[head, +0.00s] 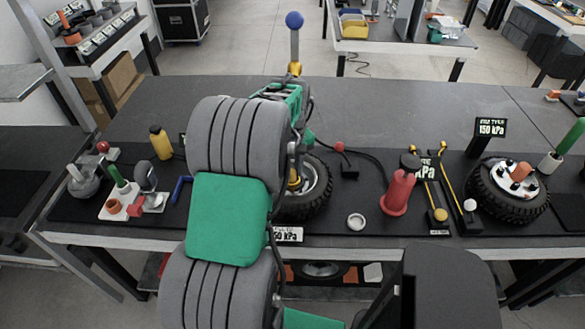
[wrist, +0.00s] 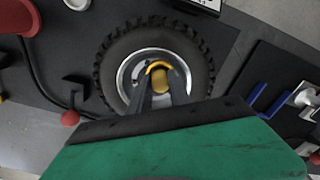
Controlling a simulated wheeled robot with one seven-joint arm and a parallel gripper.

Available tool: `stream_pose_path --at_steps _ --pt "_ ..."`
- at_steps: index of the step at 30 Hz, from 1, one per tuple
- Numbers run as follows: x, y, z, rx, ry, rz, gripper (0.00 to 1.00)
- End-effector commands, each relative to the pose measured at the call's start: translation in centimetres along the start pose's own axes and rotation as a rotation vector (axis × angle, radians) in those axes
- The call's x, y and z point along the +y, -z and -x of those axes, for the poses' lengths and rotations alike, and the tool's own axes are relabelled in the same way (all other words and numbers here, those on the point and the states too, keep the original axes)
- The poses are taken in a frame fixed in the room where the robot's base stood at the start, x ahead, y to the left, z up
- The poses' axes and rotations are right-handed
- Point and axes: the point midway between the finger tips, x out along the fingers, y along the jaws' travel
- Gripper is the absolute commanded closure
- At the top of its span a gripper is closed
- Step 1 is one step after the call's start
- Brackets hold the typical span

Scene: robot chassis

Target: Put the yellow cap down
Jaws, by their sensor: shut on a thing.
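The yellow cap (wrist: 160,76) is between the two dark fingers of my gripper (wrist: 161,84), which is shut on it. In the wrist view the cap lies over the silver hub (wrist: 133,72) of a black knobbly tyre (wrist: 103,68). In the head view the yellow cap (head: 294,182) shows as a small patch beside my arm, in front of the same wheel (head: 323,192). My arm hides the wheel's left part there. I cannot tell whether the cap touches the hub.
A second wheel (head: 483,203) lies at the right with a 150 kPa sign (head: 491,127) behind it. A yellow bottle (head: 160,142) stands left.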

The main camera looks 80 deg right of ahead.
Motion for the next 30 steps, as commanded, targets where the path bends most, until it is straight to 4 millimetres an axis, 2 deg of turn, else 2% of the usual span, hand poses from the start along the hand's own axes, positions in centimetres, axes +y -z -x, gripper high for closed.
stream_pose_path --at_steps 7,8,15,22,25,30 --pt "0.0 0.0 -0.4 -0.001 0.000 0.000 1.00" --pt "0.0 0.0 -0.3 0.000 0.000 0.000 0.74" --pt "0.0 0.0 -0.2 0.000 0.000 0.000 0.55" --pt "0.0 0.0 -0.1 0.000 0.000 0.000 0.55" --pt "0.0 0.0 0.5 0.001 -0.001 0.000 0.55" --pt "0.1 0.1 3.9 0.004 -0.003 0.000 0.55"
